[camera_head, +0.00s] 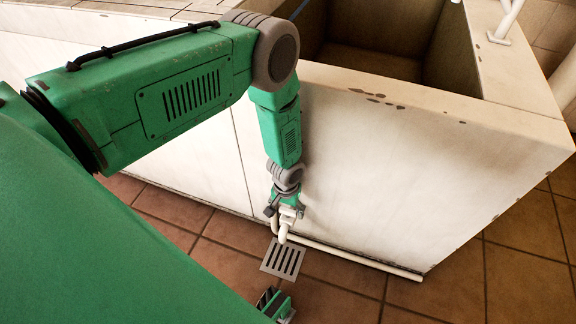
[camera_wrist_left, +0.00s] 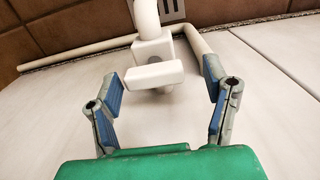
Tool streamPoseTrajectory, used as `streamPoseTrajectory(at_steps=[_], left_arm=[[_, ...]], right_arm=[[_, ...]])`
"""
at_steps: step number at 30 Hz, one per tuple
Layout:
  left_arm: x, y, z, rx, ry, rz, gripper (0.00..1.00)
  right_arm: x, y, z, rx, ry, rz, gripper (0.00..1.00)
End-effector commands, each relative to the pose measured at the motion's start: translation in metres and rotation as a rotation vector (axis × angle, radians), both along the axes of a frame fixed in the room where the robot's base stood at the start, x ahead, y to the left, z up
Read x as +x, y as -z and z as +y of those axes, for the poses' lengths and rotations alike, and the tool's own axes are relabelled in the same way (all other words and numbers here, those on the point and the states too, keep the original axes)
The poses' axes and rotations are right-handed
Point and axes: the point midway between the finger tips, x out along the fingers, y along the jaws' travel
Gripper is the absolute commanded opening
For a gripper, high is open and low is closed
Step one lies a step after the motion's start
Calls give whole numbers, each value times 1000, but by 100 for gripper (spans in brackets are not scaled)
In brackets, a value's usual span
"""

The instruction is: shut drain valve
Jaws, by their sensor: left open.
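The drain valve is white, with a block-shaped handle (camera_wrist_left: 153,75) on a white body (camera_wrist_left: 153,47) and a curved spout (camera_wrist_left: 146,14) in the left wrist view. In the head view the valve (camera_head: 287,213) sits low against the basin's front wall, above a floor drain. My left gripper (camera_wrist_left: 165,92) is open, its blue-padded fingers to either side of the handle in the picture. No finger visibly touches the handle. In the head view my left gripper (camera_head: 285,202) partly covers the valve. A small green and dark part of mine, possibly my right gripper (camera_head: 275,304), shows at the bottom.
The pale basin wall (camera_head: 390,160) stands behind the valve. A white pipe (camera_head: 350,258) runs along its foot and joins near the valve. A slotted drain grate (camera_head: 283,259) lies in the brown tile floor (camera_head: 450,285), which is clear to the right.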

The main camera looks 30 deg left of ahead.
Motion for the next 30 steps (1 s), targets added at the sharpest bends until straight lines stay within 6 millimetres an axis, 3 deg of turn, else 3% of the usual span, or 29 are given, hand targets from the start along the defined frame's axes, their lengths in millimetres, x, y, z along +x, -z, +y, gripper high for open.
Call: streamPoseTrajectory(at_steps=[8,9,13,30], left_arm=[[1,-3,-6,16,4,0,69],[0,-3,-6,16,4,0,65],[1,-2,-5,11,3,0,20],[1,0,-5,10,115,-2,19]], right_arm=[[0,0,0,0,0,-1,40],[0,0,0,0,0,-1,40],[0,0,-1,-1,1,0,40],[0,1,0,0,0,0,40]])
